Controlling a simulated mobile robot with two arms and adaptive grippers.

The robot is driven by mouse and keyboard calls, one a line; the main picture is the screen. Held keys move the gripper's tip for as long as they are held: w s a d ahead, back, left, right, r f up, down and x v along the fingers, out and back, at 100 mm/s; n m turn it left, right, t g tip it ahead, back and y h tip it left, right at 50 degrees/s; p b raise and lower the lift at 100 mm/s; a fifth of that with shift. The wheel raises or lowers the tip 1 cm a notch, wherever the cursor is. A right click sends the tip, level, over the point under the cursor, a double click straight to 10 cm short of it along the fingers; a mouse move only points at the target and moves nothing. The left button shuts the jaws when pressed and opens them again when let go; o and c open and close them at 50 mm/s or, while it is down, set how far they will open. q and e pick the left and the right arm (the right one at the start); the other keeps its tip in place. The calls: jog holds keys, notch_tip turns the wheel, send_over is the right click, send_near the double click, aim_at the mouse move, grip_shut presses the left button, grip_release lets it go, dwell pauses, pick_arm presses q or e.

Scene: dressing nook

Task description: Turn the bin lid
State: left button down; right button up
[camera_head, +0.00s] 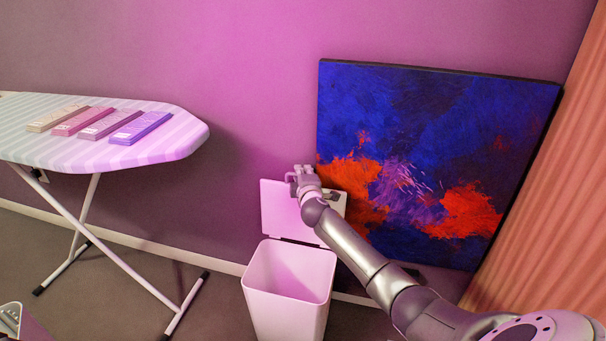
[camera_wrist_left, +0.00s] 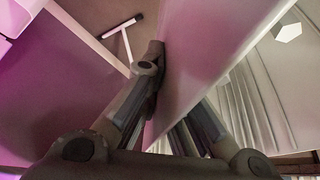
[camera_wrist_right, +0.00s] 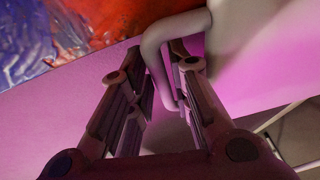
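The white bin (camera_head: 288,290) stands on the floor by the wall, its mouth uncovered. Its lid (camera_head: 284,212) stands raised at the back, against the wall side. My right gripper (camera_head: 303,178) is at the lid's upper right edge. In the right wrist view, a bent, pale handle (camera_wrist_right: 153,50) reaches between the fingers of my right gripper (camera_wrist_right: 158,75). The fingers look apart around it; firm contact does not show. My left gripper (camera_wrist_left: 178,85) appears open in the left wrist view, with a broad pinkish panel (camera_wrist_left: 205,45) beyond its fingers; I see no held object.
An ironing board (camera_head: 185,130) with several coloured boxes (camera_head: 140,128) stands at left, its legs near the bin. A blue and red painting (camera_head: 430,130) leans on the wall behind my right arm. An orange curtain (camera_head: 550,220) hangs at right.

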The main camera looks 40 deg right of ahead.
jog(key=shift+s, duration=0.1)
jog(key=v, duration=1.2)
dwell(0.6)
